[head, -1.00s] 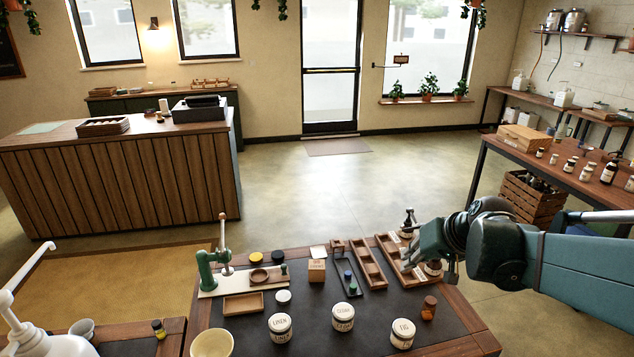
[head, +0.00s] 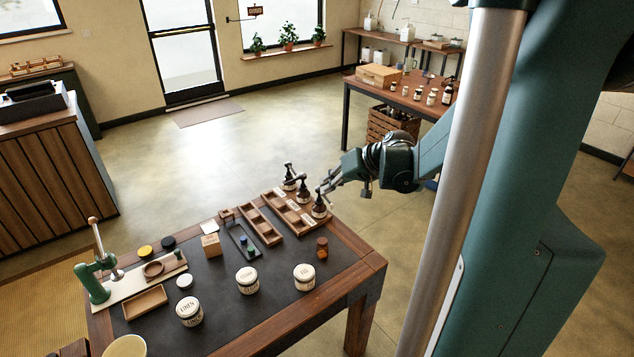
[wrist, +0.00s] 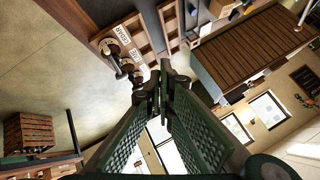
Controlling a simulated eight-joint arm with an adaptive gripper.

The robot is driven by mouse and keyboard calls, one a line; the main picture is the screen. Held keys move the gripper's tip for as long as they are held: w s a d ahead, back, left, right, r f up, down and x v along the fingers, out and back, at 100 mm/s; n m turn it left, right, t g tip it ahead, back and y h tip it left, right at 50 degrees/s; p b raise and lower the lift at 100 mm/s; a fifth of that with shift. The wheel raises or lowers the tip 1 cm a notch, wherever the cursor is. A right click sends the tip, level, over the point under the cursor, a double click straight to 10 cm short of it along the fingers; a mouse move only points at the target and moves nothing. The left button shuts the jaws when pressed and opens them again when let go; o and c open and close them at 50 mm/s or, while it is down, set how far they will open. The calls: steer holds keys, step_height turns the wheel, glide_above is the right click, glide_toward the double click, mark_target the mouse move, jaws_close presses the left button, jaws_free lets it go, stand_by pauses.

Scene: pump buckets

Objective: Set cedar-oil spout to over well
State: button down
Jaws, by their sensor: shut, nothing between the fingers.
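Three dark pump bottles stand in a row along the right of a wooden rack (head: 296,227). The nearest pump (head: 319,209) stands by the end that carries the CEDAR card (wrist: 125,34) in the wrist view, where its dark pump top (wrist: 108,46) also shows. A LIME card (wrist: 136,56) lies beside it. Shallow wells (head: 283,215) line the rack's left side. My gripper (head: 325,188) is shut and empty, close beside the nearest pump's head in the head view; contact cannot be told. Its fingertips (wrist: 166,76) show in the wrist view. The cedar spout's exact direction is unclear.
A second wooden tray (head: 261,225) and a dark stand (head: 243,240) lie left of the rack. Open floor lies beyond the table's right edge.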

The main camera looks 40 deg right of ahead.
steer(key=s+d+f+m+t+p, duration=0.1)
steer(key=d+f+p, duration=0.1)
steer(key=d, duration=1.1)
steer(key=shift+d+t, duration=0.4)
steer(key=s+a+f+b+x, duration=0.1)
steer(key=x, duration=1.1)
steer(key=shift+a+f+b, duration=0.35)
steer(key=shift+a+f, duration=0.05)
steer(key=shift+f, duration=0.15)
